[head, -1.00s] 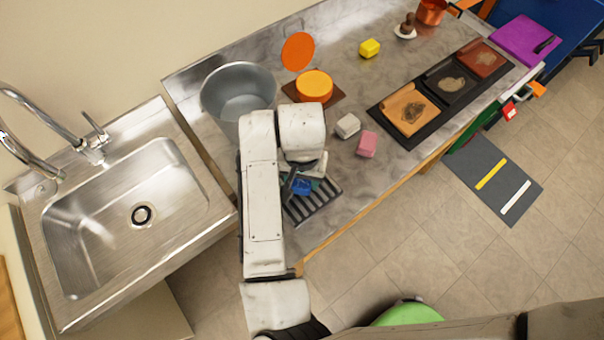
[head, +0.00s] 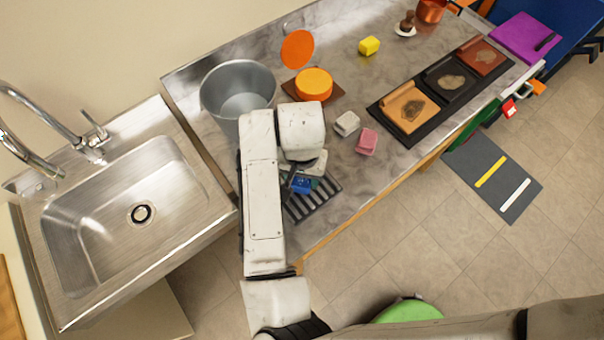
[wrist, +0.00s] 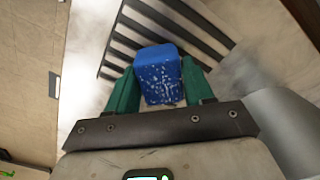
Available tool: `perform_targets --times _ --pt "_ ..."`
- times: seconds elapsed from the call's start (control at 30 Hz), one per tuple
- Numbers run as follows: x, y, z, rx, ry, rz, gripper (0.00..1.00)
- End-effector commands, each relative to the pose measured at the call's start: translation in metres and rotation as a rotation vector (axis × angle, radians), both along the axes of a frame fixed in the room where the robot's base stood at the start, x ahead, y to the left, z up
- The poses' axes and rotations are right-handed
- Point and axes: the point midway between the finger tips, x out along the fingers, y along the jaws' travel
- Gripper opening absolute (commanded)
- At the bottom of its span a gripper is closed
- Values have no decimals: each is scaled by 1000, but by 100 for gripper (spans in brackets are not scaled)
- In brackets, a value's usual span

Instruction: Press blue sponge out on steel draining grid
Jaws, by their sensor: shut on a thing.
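The blue sponge (wrist: 158,75) sits between the two green fingers of my gripper (wrist: 160,88) in the wrist view, and the fingers are shut on its sides. Its near face has pale speckles. In the head view the sponge (head: 302,184) shows small beside my arm, over the steel draining grid (head: 312,204). The dark-slotted grid (wrist: 150,32) also shows behind the sponge in the wrist view. My arm hides part of the grid. I cannot tell whether the sponge touches the grid.
A metal bucket (head: 238,92) stands behind my arm, and a steel sink (head: 135,205) is at the left. White (head: 347,123), pink (head: 367,141) and yellow (head: 369,46) blocks lie on the counter. An orange round item (head: 314,84) and a black tray (head: 442,88) lie further right.

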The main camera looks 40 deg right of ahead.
Motion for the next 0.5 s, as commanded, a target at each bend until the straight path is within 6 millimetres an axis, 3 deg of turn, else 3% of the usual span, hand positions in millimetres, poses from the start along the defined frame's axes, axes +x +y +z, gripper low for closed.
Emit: perform_targets --times 0.5 --pt "0 0 -6 -1 -1 0 27"
